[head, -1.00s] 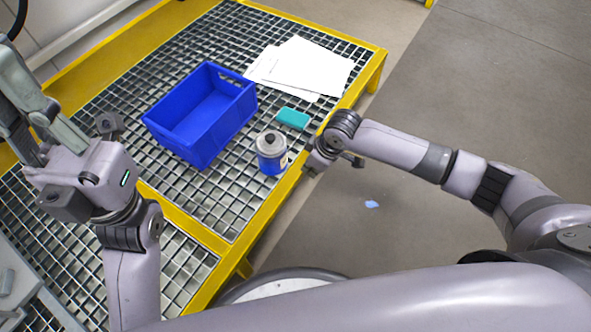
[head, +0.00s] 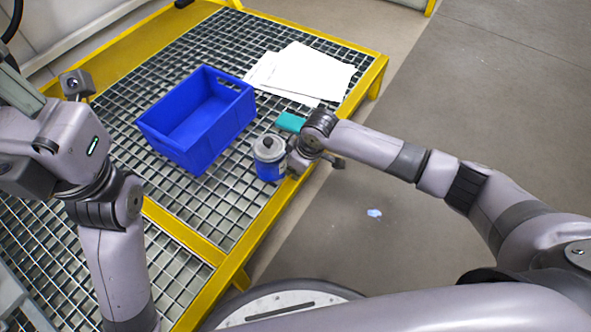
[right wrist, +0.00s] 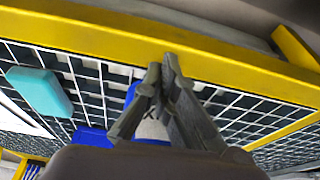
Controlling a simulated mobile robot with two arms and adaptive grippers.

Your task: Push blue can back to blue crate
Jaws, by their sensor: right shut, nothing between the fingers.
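The blue can (head: 269,160), with a grey top, stands upright on the yellow-framed grating near its front edge. The blue crate (head: 205,146) is open and looks empty, left of the can. My right gripper (head: 296,162) is beside the can on its right, seen from above; whether it touches cannot be told. In the right wrist view its fingers (right wrist: 160,75) are closed together and empty, with parts of the can (right wrist: 150,130) behind them. My left gripper (head: 18,88) is at the left edge, partly cut off, away from the can and crate.
A teal block (head: 290,122) lies behind the can, partly hidden by my right arm. White papers (head: 305,72) lie at the back right. The grating between can and crate is clear. The yellow frame edge (head: 262,222) runs along the front.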

